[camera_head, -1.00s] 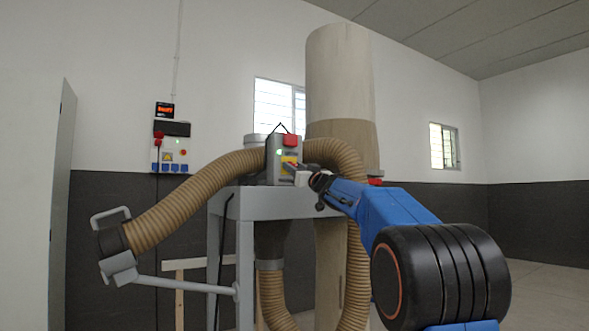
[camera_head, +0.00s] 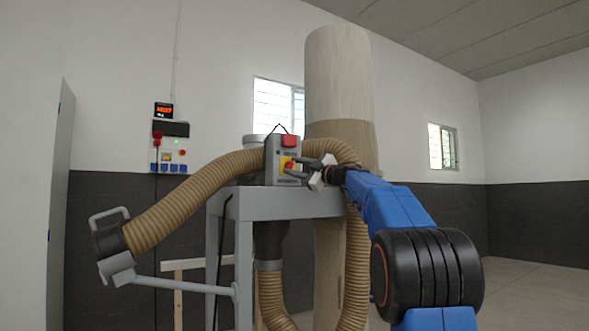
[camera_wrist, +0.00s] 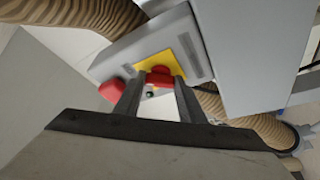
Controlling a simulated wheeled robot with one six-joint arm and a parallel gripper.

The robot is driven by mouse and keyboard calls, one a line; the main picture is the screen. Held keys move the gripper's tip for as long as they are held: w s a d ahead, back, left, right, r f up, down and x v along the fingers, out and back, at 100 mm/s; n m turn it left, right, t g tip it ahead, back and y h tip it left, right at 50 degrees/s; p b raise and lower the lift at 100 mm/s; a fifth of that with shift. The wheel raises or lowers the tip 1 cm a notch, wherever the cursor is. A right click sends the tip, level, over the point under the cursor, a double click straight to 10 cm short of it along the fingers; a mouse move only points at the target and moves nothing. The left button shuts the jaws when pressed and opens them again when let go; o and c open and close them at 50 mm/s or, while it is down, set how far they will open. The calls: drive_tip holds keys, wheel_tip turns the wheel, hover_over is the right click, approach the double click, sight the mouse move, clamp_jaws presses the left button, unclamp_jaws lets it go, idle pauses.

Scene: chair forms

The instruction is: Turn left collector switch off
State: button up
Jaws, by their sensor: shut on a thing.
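The collector's grey switch box (camera_head: 284,160) stands on the grey stand. Its front has a yellow plate (camera_head: 286,165) with a red rotary knob (camera_head: 289,167), and a red block (camera_head: 289,140) sits near its top. In the wrist view the red knob (camera_wrist: 160,76) lies between the fingers on the yellow plate (camera_wrist: 178,54); the red block shows at left (camera_wrist: 111,90). My gripper (camera_wrist: 158,88) is shut on the knob, with one finger on each side. In the head view my gripper (camera_head: 300,169) reaches the box from the right and looks rolled.
Ribbed brown hoses (camera_head: 190,198) curve out on both sides of the box. The grey stand (camera_head: 285,204) is below it, and a tall pale collector bag (camera_head: 338,90) rises behind. A wall panel (camera_head: 170,147) hangs at left. Open floor lies at right.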

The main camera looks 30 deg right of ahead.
drive_tip(key=n, duration=0.2)
drive_tip(key=n+g, duration=0.1)
drive_tip(key=n, duration=0.1)
drive_tip(key=shift+d+r+g+y, duration=0.1)
drive_tip(key=shift+g+y, duration=0.2)
drive_tip(key=shift+n+g, duration=0.7)
drive_tip(key=shift+n, duration=1.2)
drive_tip(key=o, duration=1)
drive_tip(key=shift+o, duration=0.2)
drive_tip(key=shift+r, duration=0.1)
drive_tip(key=shift+s, duration=0.1)
drive_tip(key=shift+s+d, duration=0.15)
drive_tip(key=shift+s, duration=0.15)
drive_tip(key=v, duration=1.6)
drive_tip(key=shift+s, duration=0.25)
